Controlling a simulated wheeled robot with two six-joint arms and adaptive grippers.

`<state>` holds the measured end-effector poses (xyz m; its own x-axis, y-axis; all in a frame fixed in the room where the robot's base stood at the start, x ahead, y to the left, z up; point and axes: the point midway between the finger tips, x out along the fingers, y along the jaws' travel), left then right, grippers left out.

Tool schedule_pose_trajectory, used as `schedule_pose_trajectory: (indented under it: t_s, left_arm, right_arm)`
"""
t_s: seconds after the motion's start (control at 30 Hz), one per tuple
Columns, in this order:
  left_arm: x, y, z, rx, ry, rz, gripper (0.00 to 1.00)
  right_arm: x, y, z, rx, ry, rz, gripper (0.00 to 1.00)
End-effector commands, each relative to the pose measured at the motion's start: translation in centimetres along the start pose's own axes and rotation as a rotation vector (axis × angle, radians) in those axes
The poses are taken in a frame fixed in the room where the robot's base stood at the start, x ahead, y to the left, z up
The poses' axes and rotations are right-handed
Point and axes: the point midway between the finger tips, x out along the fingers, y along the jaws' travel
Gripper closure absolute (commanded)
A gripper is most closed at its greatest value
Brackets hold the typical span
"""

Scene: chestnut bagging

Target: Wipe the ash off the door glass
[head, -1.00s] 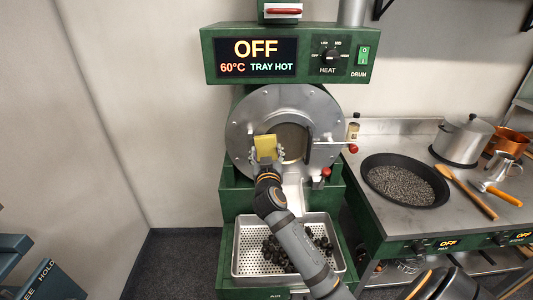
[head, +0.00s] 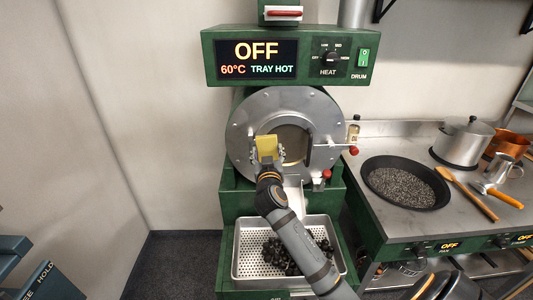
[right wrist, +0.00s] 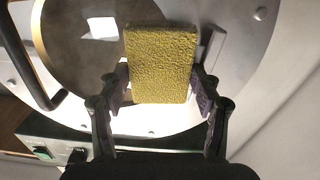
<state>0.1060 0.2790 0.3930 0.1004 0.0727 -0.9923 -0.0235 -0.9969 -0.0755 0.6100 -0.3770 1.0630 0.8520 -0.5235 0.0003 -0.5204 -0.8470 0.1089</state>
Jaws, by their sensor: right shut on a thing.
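My right gripper (head: 267,155) is shut on a yellow sponge (head: 266,146) in front of the roaster's round metal door. The sponge also shows in the right wrist view (right wrist: 160,62), upright between the two fingers of my right gripper (right wrist: 160,85). The round door glass (head: 292,142) is partly hidden behind the sponge and gripper. In the right wrist view the glass (right wrist: 80,70) looks dull brown-grey, with a pale patch. I cannot tell whether the sponge touches it. My left gripper is not in view.
A perforated tray (head: 240,262) with dark chestnuts stands below the door. A door handle with a red knob (head: 353,151) sticks out to the right. A black pan (head: 372,190) and a pot (head: 462,142) stand on the counter at right.

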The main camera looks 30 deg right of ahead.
Motion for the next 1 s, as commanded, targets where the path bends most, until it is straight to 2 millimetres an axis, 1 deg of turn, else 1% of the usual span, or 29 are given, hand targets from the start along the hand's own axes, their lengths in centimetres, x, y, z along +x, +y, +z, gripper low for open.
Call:
schedule_pose_trajectory:
  t_s: [0.23,0.33,0.53,0.8,0.9,1.0]
  left_arm:
    - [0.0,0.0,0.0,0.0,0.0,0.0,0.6]
    - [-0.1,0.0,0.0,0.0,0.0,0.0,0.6]
    - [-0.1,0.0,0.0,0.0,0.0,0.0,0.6]
    - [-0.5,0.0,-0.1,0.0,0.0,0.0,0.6]
    - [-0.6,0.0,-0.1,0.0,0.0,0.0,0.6]
    - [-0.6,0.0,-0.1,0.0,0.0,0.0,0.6]
  right_arm:
    - [-0.1,2.5,0.2,-0.008,0.002,0.001,0.61]
    - [-0.2,3.1,0.3,-0.004,0.002,0.0,0.61]
    - [-0.2,3.4,0.3,-0.003,0.001,0.001,0.61]
    - [0.1,5.9,0.5,-0.009,0.001,0.001,0.61]
    - [0.1,6.5,0.6,-0.006,0.0,0.001,0.61]
    - [0.1,6.7,0.7,-0.002,0.0,0.0,0.61]
